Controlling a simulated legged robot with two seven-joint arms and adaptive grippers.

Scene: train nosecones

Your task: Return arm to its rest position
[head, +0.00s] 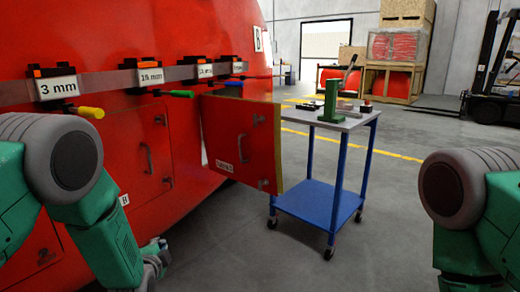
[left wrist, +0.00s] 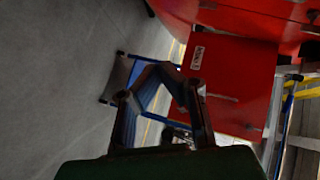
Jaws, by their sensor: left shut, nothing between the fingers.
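My left arm (head: 95,215) comes in from the left, bent downward. My left gripper (head: 157,255) is low beside the red nosecone (head: 130,35), under the closed hatch. It is shut and holds nothing. In the left wrist view its fingers (left wrist: 163,72) meet near the middle, with the floor and a red door behind them. My right arm (head: 465,195) shows at the right edge. Its gripper is out of view.
A red hatch door (head: 240,145) stands open from the nosecone. A blue cart (head: 318,200) with a green tool (head: 331,100) on top stands behind it. Labelled tool holders (head: 57,88) line a rail on the nosecone. Grey floor (head: 390,220) is clear between the cart and my right arm.

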